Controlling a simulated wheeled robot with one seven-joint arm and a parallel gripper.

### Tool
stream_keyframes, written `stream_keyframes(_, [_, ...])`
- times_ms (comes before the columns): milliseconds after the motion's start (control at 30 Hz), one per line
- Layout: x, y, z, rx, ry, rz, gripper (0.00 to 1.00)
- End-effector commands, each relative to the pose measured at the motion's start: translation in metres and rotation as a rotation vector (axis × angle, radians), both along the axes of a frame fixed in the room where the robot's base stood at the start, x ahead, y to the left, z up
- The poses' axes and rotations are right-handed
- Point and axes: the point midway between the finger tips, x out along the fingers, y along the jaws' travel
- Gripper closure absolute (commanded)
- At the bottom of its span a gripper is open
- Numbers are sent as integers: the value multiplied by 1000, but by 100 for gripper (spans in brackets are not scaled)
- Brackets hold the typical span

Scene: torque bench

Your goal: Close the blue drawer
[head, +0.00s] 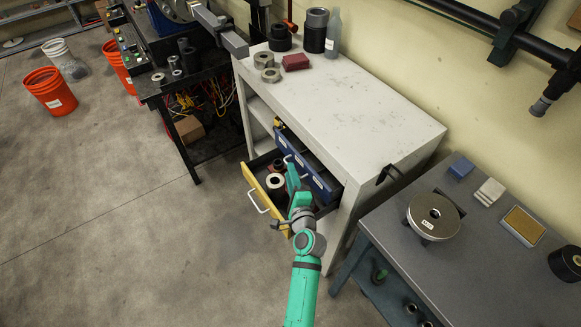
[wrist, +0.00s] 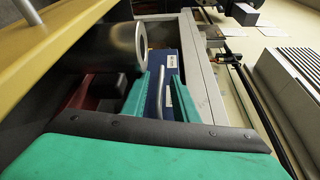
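The blue drawer (head: 321,184) is in the white-topped cabinet, its front a little forward with a dark gap behind its top edge. It has a pale handle, and its blue front also shows in the wrist view (wrist: 168,67). My gripper (head: 291,168) is in front of the blue face, above the open yellow drawer. In the wrist view my two green fingers (wrist: 160,94) are apart, with the grey handle (wrist: 159,103) showing between them. I cannot tell whether they touch it.
The yellow-fronted drawer (head: 251,188) below is pulled far out and holds dark cylinders and a ring-shaped part (head: 276,181). The cabinet top (head: 345,100) carries several parts at its far end. A grey bench (head: 385,235) stands close on the right.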

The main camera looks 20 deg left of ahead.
Motion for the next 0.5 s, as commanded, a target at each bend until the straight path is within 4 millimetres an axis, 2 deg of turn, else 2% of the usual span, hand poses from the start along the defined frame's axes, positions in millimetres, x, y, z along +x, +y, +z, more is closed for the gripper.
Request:
stream_keyframes(200, [25,9,-2,0,0,-8,74])
stream_keyframes(500, [33,13,-3,0,0,-8,74])
